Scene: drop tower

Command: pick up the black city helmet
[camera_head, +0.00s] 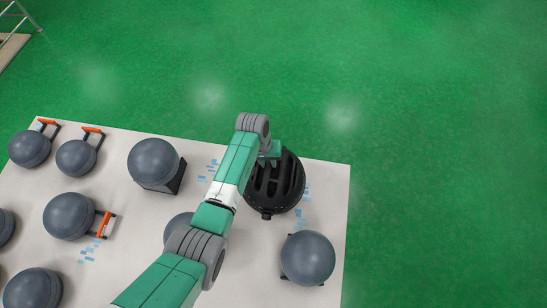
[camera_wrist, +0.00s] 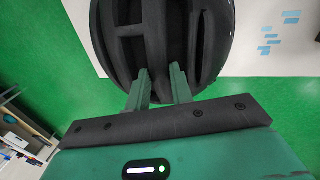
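The black city helmet (camera_head: 288,183) sits near the back right of the pale table in the head view. It is round, with long vents over its shell. In the wrist view the helmet (camera_wrist: 205,40) fills the top middle. My gripper (camera_wrist: 160,70) has its two green fingers apart at the helmet's near edge, with a dark part of the helmet showing between them. I cannot tell whether the fingers press on it. In the head view my gripper (camera_head: 272,155) reaches the helmet's upper left side, and the fingertips are hidden.
The pale table (camera_head: 325,215) carries several grey domes on stands. One dome (camera_head: 307,258) is in front of the helmet to the right, another (camera_head: 153,161) to the left. Orange-handled frames (camera_head: 105,224) stand beside some domes. Green floor (camera_head: 440,150) lies open beyond the table's right edge.

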